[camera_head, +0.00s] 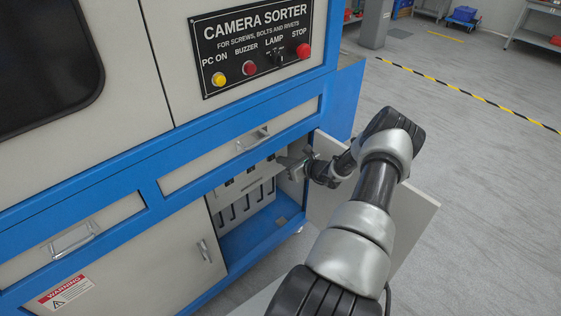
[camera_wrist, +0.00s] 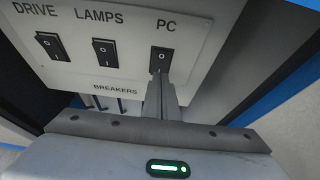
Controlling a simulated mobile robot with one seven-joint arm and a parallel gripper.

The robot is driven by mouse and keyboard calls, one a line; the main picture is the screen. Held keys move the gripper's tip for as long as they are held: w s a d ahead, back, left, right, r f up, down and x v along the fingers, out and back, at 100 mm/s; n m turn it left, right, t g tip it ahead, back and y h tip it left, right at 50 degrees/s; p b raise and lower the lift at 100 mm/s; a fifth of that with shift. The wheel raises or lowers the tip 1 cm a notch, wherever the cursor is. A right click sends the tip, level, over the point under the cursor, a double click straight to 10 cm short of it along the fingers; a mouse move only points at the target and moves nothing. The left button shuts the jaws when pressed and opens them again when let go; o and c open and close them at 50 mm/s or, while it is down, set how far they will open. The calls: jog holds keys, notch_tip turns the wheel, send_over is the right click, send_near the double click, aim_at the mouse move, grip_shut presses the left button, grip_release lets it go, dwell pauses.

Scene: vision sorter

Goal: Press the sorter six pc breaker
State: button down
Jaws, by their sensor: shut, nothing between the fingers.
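The PC breaker (camera_wrist: 162,55) is a black rocker switch on a white panel (camera_wrist: 128,70) marked BREAKERS, at the right end of its row in the wrist view. My gripper (camera_wrist: 160,79) is shut and empty, its fingertips at the lower edge of the PC breaker. I cannot tell whether they touch it. In the head view my gripper (camera_head: 292,161) reaches into the open lower cabinet of the camera sorter (camera_head: 180,150); the breakers are not clear there.
The LAMPS breaker (camera_wrist: 105,52) and DRIVE breaker (camera_wrist: 52,46) sit to the left on the same panel. The open cabinet door (camera_head: 412,215) stands beside my arm. A control plate (camera_head: 250,45) with buttons is above. Open floor lies to the right.

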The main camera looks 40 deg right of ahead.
jog(key=a+p+v, duration=0.1)
jog(key=p+v, duration=0.1)
jog(key=v, duration=0.9)
jog(key=shift+s+d+f+p, duration=0.2)
jog(key=shift+d+p, duration=0.1)
jog(key=shift+d, duration=0.15)
